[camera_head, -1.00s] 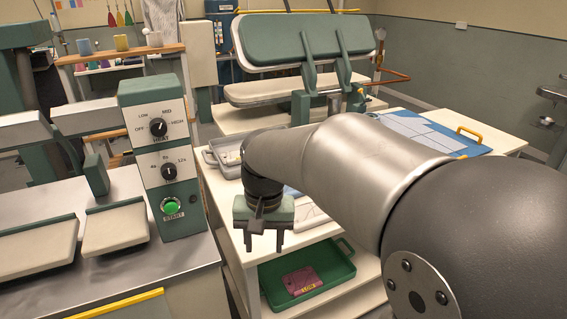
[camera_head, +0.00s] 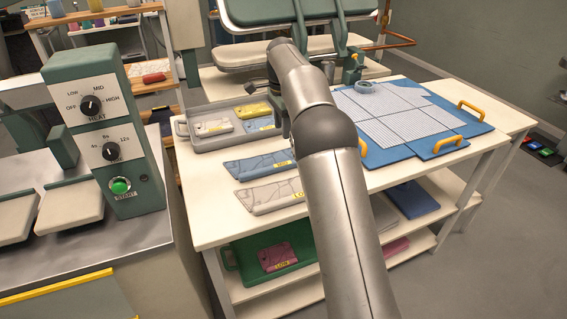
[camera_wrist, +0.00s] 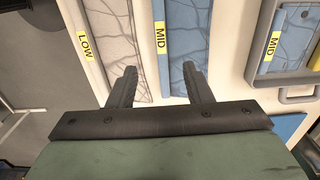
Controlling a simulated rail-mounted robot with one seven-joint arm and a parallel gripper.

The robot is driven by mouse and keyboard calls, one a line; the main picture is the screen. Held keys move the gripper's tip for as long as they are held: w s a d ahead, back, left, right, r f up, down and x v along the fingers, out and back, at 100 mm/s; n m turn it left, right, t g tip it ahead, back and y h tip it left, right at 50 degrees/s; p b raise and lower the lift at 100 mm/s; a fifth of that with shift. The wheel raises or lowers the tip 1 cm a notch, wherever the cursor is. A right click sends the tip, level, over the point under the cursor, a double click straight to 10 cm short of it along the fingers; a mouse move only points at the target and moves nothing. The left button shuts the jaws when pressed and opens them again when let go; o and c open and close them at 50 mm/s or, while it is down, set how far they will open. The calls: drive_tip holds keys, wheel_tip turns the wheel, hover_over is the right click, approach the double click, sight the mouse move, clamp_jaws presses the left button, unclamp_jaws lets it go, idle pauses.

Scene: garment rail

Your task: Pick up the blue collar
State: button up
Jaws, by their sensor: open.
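The blue collar (camera_head: 258,164), a flat cracked-pattern strip with a yellow MID label, lies on the cream table. It also shows in the wrist view (camera_wrist: 178,48), running away from my gripper. My gripper (camera_wrist: 160,78) is open and empty. In the wrist view its right finger overlaps the blue collar and its left finger overlaps the pale LOW collar (camera_wrist: 112,25); the height above them is hard to tell. In the head view my arm hides most of the gripper. A second blue piece (camera_head: 259,124) lies in the grey tray (camera_head: 190,143).
The pale LOW collar (camera_head: 262,196) lies just in front of the blue one. The grey tray behind also holds white and yellow pieces. A blue gridded board (camera_head: 400,115) with yellow handles is on the right. The control box (camera_head: 105,140) stands left, and a green tray (camera_head: 300,245) sits below.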

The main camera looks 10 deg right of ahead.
sight(283, 164)
wheel_tip(283, 164, down, 14)
drive_tip(key=shift+w+d+r+p, duration=0.1)
drive_tip(key=shift+r+p, duration=0.1)
drive_tip(key=shift+p, duration=0.35)
clamp_jaws()
